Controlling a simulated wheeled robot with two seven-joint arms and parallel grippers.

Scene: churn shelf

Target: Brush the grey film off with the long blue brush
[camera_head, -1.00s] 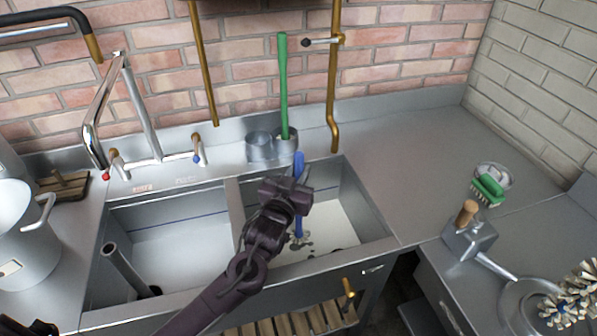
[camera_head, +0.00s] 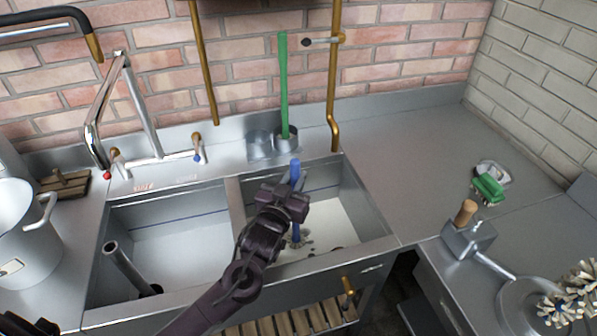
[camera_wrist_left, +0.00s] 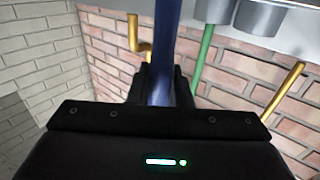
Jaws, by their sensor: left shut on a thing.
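The long blue brush (camera_head: 295,171) stands nearly upright in the right sink basin. My left gripper (camera_head: 290,200) is shut on its handle, which shows above and below the jaws. In the left wrist view the blue handle (camera_wrist_left: 165,50) runs between the fingers (camera_wrist_left: 160,88). The brush's lower end is down at the basin floor, partly hidden by my gripper and arm. Patches of grey film (camera_head: 308,240) show on the pale floor of the right basin (camera_head: 338,222) around the brush's foot.
A divider (camera_head: 236,205) separates the left basin, where a standpipe (camera_head: 122,262) rises. A green-handled brush (camera_head: 284,85) stands in a metal holder behind the sink. A tap (camera_head: 150,110), a brass pipe (camera_head: 332,90) and a pot (camera_head: 18,235) are nearby.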

